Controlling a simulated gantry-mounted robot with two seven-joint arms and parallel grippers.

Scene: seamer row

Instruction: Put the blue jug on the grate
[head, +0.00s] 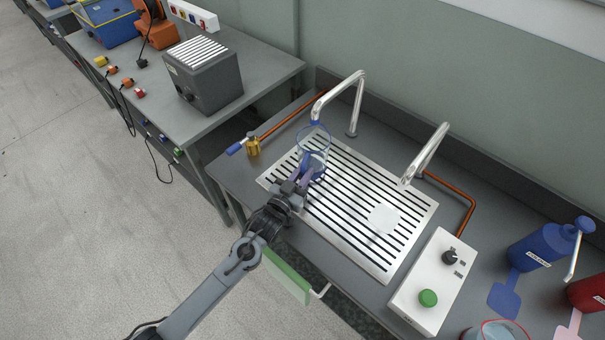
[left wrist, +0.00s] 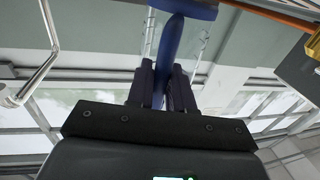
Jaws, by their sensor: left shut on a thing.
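The blue jug (head: 314,142) is clear with a blue rim, base and handle. It stands upright over the back left part of the slotted metal grate (head: 408,233), below the left tap's spout. I cannot tell whether its base touches the grate. My left gripper (head: 300,184) is shut on the jug's handle from the front. In the left wrist view the blue handle (left wrist: 171,38) sits between both fingers (left wrist: 164,88), with the clear wall beyond it. My right gripper is not in view.
Two bent metal taps, left (head: 358,98) and right (head: 430,152), rise behind the grate. A white patch (head: 384,218) lies on its right part. A control box (head: 432,283) stands right of it, with blue (head: 540,247) and red (head: 588,292) bottles and a red-rimmed jug (head: 497,331) beyond.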

